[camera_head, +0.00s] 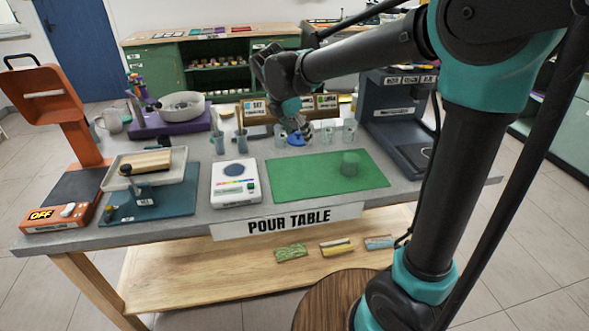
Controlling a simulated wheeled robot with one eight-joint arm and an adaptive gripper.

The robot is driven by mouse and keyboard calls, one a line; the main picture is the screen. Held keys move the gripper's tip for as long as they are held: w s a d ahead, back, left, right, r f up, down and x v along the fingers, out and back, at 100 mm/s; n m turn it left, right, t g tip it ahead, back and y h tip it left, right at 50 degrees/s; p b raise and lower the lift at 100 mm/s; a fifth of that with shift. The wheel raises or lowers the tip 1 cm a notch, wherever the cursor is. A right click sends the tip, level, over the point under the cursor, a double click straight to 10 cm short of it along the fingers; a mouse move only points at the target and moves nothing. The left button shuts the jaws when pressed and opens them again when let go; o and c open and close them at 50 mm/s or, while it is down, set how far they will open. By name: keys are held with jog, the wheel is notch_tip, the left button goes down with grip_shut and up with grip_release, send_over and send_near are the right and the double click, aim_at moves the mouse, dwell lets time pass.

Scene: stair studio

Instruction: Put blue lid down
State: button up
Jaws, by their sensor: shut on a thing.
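A blue lid (296,140) shows at the tip of my gripper (302,133), over the back part of the grey pour table. My gripper points down and is shut on the lid. From this view I cannot tell whether the lid touches the tabletop or hangs just above it. My gripper's fingers are small here and partly hide the lid.
Clear cups (333,132) stand right of the lid, and more stand to its left. A dark machine (395,125) stands at the right.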

aim_at(299, 174)
notch_tip(299, 174, down, 13)
jog(key=shift+f, duration=0.2)
dwell(0.3)
jog(key=shift+f, duration=0.1)
jog(key=o, duration=0.8)
jog(key=shift+o, duration=0.2)
jog(key=v, duration=1.2)
